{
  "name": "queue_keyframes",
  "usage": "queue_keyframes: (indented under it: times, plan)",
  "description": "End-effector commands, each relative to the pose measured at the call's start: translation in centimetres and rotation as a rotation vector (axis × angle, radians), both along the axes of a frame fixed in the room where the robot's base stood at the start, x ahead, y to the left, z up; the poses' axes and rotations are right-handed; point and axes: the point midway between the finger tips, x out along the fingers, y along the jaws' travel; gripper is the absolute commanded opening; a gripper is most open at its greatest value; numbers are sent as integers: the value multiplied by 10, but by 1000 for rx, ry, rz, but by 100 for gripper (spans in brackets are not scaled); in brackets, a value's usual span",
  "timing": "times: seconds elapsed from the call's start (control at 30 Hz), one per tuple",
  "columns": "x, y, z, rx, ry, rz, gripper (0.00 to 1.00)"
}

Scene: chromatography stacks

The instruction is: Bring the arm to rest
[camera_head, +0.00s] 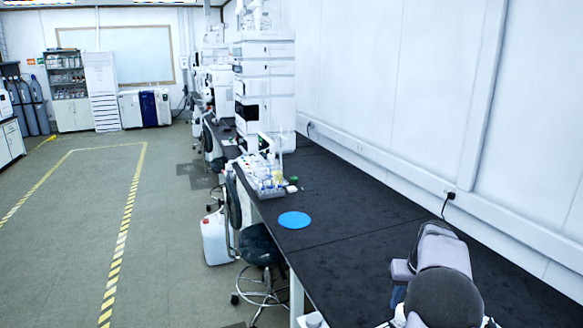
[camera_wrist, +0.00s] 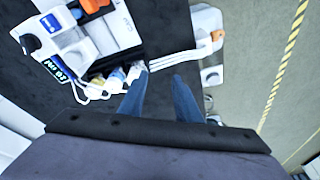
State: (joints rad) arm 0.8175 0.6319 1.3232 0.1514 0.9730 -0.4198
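My gripper (camera_wrist: 162,80) shows in the wrist view as two blue fingers set apart, with bare dark surface between their tips. Nothing is held between them. In the head view my arm is folded at the lower right, over the near part of the black bench (camera_head: 372,232).
A blue round mat (camera_head: 294,220) lies on the bench. Behind it are a grey tray (camera_head: 270,191) with small bottles and a tall white instrument stack (camera_head: 265,85). A stool (camera_head: 262,246) stands at the bench's left edge. The bench right of the mat is clear.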

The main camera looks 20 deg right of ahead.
Motion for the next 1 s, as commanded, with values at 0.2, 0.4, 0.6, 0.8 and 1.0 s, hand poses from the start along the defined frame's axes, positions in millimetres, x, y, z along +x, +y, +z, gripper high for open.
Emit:
queue_keyframes:
  times: [0.2,0.4,0.6,0.8,1.0]
  plan:
    - [5,144,-1,30,68,136,30]
    - [-37,257,-12,39,136,258,30]
    - [-104,336,-30,30,197,370,30]
    - [-158,371,-45,19,237,441,30]
    - [-179,381,-51,13,251,467,30]
